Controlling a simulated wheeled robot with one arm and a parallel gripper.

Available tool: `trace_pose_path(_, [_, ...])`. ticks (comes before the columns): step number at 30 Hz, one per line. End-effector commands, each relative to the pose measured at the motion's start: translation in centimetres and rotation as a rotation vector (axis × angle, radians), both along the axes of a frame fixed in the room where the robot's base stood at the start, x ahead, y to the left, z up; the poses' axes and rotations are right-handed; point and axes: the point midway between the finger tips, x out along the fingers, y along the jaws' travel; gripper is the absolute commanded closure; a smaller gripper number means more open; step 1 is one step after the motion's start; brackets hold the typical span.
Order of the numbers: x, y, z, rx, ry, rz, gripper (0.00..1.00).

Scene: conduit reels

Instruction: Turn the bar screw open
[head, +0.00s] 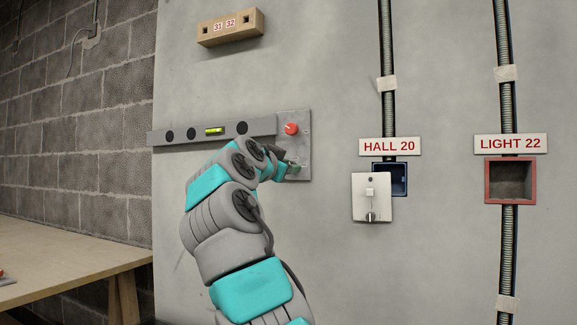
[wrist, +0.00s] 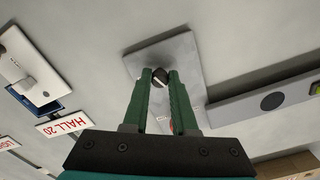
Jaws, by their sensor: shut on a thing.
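A pale metal plate (head: 300,115) is on the grey wall at the right end of a long grey bar (head: 185,135) with a green level vial. A red knob (head: 291,128) with a pale mark sits on its upper part. My gripper (head: 291,168) is at the plate's lower part. In the wrist view, its two green fingers (wrist: 160,80) are shut on a dark round knob (wrist: 161,76) with a pale mark. I take this knob as the bar screw, but no label shows. In the head view my gripper hides it.
A wooden block marked 31 32 (head: 230,27) is above the bar. To the right are the HALL 20 label (head: 390,147), a white switch plate (head: 372,205) hanging off a blue box (head: 400,178), and a red-rimmed box (head: 487,180) under LIGHT 22. A wooden table (head: 60,260) stands left.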

Motion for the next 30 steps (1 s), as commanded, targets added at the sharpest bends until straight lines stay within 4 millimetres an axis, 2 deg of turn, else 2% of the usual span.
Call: trace_pose_path(30, [-0.06, -0.20, 0.26, -0.877, 0.321, -0.003, 1.00])
